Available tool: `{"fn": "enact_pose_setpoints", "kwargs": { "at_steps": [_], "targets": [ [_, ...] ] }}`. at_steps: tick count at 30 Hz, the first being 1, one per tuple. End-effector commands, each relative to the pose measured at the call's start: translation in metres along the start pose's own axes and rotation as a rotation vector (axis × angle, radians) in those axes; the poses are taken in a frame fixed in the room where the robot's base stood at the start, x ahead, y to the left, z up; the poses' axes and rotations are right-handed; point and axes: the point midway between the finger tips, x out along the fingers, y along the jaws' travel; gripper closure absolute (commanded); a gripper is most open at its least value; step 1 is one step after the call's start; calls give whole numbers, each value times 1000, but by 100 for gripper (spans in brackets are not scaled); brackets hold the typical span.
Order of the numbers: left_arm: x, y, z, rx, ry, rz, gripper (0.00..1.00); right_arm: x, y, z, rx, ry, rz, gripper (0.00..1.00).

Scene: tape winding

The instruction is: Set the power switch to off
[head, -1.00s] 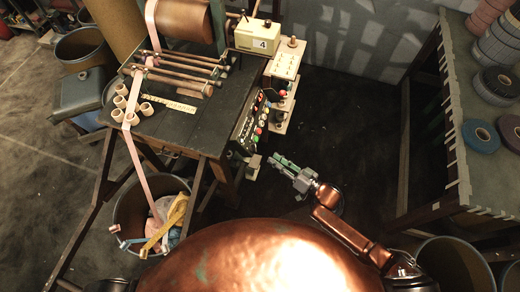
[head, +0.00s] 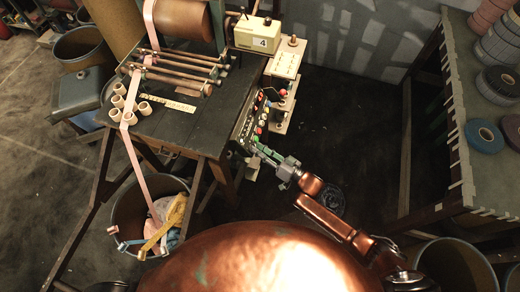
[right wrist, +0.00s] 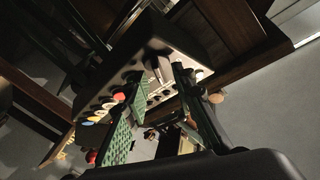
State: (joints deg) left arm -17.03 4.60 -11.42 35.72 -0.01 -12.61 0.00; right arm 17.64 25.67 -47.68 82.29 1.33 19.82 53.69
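The black control panel (head: 252,122) is on the right side of the winding table, with coloured buttons along its face. My right gripper (head: 257,149) is at the panel's lower near end, its green fingers pointing at it. In the right wrist view the panel (right wrist: 128,72) fills the upper middle. The gripper (right wrist: 158,74) is open there, its two fingers apart. A small pale metal switch lever (right wrist: 161,68) shows between the fingertips; I cannot tell whether they touch it, nor its setting. My left gripper is out of view.
The winding table (head: 190,133) carries rollers, tape cores (head: 118,101) and a large copper drum (head: 180,25). A bin (head: 130,205) stands below at left. A shelf table (head: 452,110) with tape rolls stands at right. Open floor (head: 350,120) lies between them.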

Motion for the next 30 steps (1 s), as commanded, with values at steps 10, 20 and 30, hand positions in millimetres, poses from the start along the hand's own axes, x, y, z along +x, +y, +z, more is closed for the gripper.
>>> {"fn": "enact_pose_setpoints", "kwargs": {
  "at_steps": [10,20,30],
  "targets": [
    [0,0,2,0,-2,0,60,0,0,0,0,0,0,100],
    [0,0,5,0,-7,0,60,-1,0,0,-1,0,0,100],
    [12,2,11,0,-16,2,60,-1,4,2,-74,-2,-50,100]
  ]
}}
